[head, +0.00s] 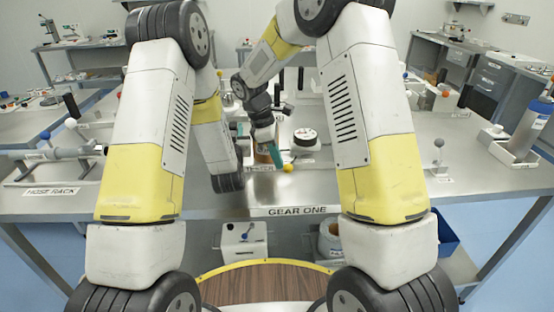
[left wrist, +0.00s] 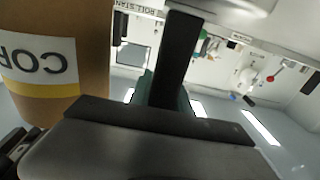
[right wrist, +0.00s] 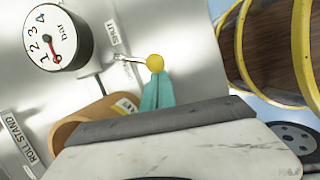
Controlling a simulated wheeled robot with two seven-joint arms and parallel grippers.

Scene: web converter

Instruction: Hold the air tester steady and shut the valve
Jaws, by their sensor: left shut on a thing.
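The air tester has a round gauge (right wrist: 52,37) with a black rim and a red needle, also in the head view (head: 305,137). Its valve lever ends in a yellow knob (right wrist: 155,62), beside a SHUT label; the knob also shows in the head view (head: 288,168). My right gripper (right wrist: 158,92) has teal fingertips close together, right at the knob; I cannot tell whether they touch it. My left gripper (left wrist: 178,75) is shut on a part of the tester, but the grip itself is largely hidden. A brown cardboard core (left wrist: 62,45) stands close beside it.
The steel table (head: 370,190) carries a GEAR ONE label at its front edge. A hose rack (head: 50,165) lies at the left, and a grey cylinder (head: 530,130) stands in a holder at the right. A small lever post (head: 439,158) stands right of centre.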

